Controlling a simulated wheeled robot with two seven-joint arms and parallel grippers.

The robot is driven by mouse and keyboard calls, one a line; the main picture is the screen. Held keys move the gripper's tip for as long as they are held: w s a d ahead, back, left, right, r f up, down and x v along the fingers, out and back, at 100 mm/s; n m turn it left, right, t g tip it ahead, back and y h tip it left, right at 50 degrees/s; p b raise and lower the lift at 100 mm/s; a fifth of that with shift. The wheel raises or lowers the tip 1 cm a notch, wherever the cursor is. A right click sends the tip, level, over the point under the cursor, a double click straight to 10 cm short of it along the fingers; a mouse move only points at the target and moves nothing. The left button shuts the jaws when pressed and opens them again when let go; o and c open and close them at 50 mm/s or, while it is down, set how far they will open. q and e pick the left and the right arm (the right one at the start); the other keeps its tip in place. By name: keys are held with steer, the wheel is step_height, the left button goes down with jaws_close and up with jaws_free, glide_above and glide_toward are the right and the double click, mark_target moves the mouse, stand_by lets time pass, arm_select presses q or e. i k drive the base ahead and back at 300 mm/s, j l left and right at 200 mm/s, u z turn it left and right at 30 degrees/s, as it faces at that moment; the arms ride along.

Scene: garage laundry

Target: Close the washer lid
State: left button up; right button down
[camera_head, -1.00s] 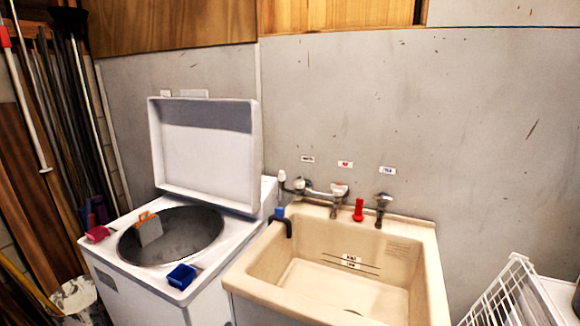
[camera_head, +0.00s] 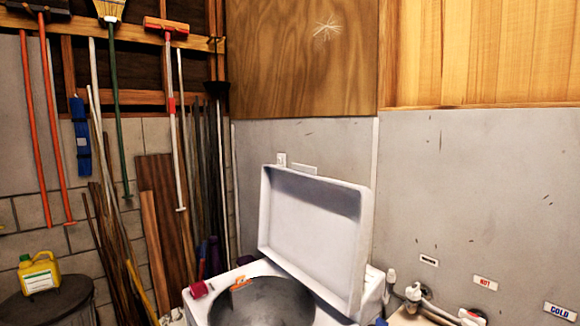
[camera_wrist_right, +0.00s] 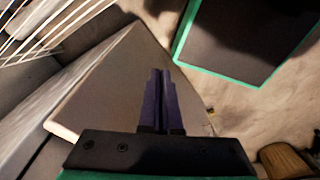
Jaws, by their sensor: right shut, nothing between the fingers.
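The washer lid (camera_head: 312,235) stands raised and tilted back toward the wall in the head view. Below it is the white washer (camera_head: 200,308) with its dark round tub opening (camera_head: 262,303), cut off by the bottom edge. An orange item (camera_head: 240,284) lies at the tub's rim, and a red item (camera_head: 199,290) sits on the washer's left corner. My right gripper (camera_wrist_right: 162,75) shows in the right wrist view, shut with its purple fingers together and empty, away from the lid. My left gripper is not in view.
Taps and labels (camera_head: 485,282) are on the wall right of the washer. Brooms and boards (camera_head: 165,200) stand at the left. A yellow jug (camera_head: 39,273) sits on a dark bin (camera_head: 55,305). The wrist view shows a green-edged dark panel (camera_wrist_right: 245,35) and a white rack (camera_wrist_right: 50,30).

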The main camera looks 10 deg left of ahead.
mark_target(317, 228)
steer(key=z, duration=0.45)
steer(key=j+z, duration=0.9)
steer(key=k+j+z, duration=0.1)
steer(key=j+z, duration=0.3)
steer(key=j, duration=0.1)
